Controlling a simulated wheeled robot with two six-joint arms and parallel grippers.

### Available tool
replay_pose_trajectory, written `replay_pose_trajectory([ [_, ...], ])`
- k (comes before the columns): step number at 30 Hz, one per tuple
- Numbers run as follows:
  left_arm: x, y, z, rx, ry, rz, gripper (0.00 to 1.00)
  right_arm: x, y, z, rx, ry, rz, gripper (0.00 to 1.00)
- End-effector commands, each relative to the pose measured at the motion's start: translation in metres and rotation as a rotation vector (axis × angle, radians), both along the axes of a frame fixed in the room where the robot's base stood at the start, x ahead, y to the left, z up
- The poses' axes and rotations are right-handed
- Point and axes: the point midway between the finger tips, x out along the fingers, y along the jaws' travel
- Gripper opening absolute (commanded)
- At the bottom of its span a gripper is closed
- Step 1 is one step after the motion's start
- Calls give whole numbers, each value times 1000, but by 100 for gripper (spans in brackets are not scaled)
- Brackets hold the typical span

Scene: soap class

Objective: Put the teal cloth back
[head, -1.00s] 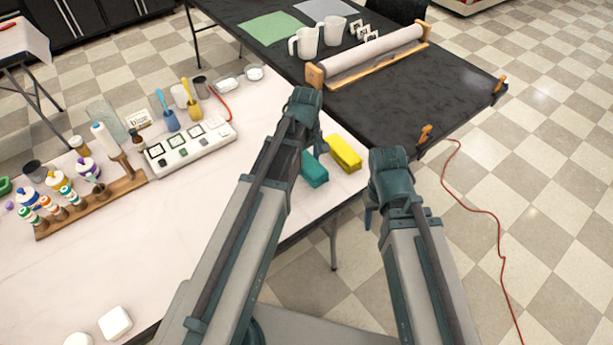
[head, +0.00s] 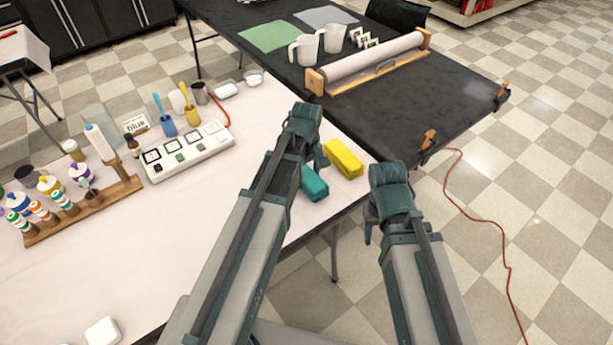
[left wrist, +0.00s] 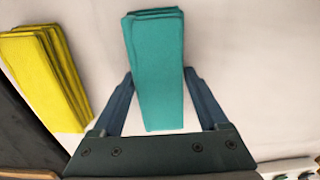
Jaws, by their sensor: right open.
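The teal cloth (head: 315,184), a folded stack, lies on the pale table near its right edge. My right gripper (head: 369,222) is open and empty, off the table's right edge above the floor.
A folded yellow cloth (head: 343,158) lies beside the teal one, also in the left wrist view (left wrist: 48,75). A white board with dark squares (head: 187,150), brushes and a bottle rack (head: 90,210) stand further left. A black table (head: 440,100) adjoins behind. The front of the pale table is mostly clear.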

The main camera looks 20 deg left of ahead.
Motion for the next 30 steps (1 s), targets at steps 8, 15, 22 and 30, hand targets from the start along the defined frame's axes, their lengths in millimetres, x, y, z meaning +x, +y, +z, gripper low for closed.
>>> replay_pose_trajectory([
  [8, 0, 0, 0, 0, 0, 0, 100, 0, 0, 1, 0, 0, 0, 50],
  [15, 0, 0, 5, 0, 0, 0, 100, 0, 0, 5, 0, 0, 0, 50],
  [22, 0, 0, 25, 0, 0, 0, 100, 0, 0, 25, 0, 0, 0, 50],
  [30, 0, 0, 66, 0, 0, 0, 100, 0, 0, 66, 0, 0, -1, 50],
])
